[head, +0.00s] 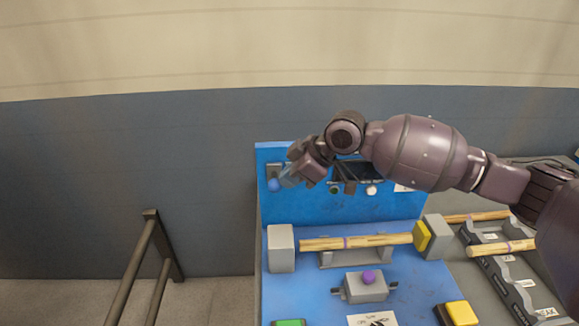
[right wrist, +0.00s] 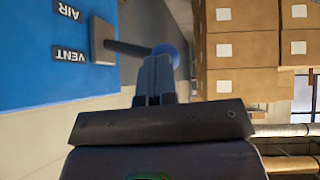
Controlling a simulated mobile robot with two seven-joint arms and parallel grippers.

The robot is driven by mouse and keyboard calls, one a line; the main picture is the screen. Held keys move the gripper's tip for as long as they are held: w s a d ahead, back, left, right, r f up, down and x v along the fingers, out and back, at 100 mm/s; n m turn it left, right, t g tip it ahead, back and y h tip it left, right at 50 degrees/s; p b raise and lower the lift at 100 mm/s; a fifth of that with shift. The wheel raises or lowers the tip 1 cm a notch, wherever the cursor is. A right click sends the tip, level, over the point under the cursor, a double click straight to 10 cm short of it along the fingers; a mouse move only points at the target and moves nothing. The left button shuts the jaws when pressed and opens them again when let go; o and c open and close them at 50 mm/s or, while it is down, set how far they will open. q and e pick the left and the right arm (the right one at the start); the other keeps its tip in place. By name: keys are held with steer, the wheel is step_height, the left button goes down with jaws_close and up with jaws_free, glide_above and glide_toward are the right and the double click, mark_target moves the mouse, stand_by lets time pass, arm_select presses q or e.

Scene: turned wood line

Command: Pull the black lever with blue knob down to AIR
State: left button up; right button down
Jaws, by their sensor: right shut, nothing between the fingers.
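The black lever (right wrist: 130,47) sticks out from a grey plate (right wrist: 101,42) on the blue panel, roughly straight out, in the right wrist view. Its blue knob (right wrist: 170,52) is at the outer end, partly hidden behind my fingertips. The AIR label (right wrist: 68,10) and VENT label (right wrist: 71,55) appear upside down beside the plate. In the head view the blue knob (head: 274,185) shows at the panel's left end. My right gripper (head: 287,178) is beside the knob; its fingers (right wrist: 155,75) are shut with nothing between them. Whether they touch the knob I cannot tell. My left gripper is out of view.
A turned wood piece (head: 350,242) lies between grey blocks on the blue bench. A grey box with a purple knob (head: 369,277) and a yellow button (head: 461,313) are nearer. A dark rail (head: 147,250) stands left. Cardboard boxes (right wrist: 245,60) are stacked beyond.

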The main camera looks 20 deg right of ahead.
steer(key=f+n+t, duration=0.1)
steer(key=f+t, duration=0.1)
steer(key=s+f+n+t+b, duration=0.1)
steer(key=f+t, duration=0.1)
steer(key=f+t+b, duration=0.1)
steer(key=f+t, duration=0.1)
steer(key=f, duration=0.1)
steer(key=shift+s+a+n, duration=0.2)
steer(key=shift+s+n, duration=0.05)
steer(key=shift+n, duration=0.15)
steer(key=shift+r, duration=0.1)
steer(key=shift+r+p, duration=0.75)
steer(key=shift+p, duration=0.25)
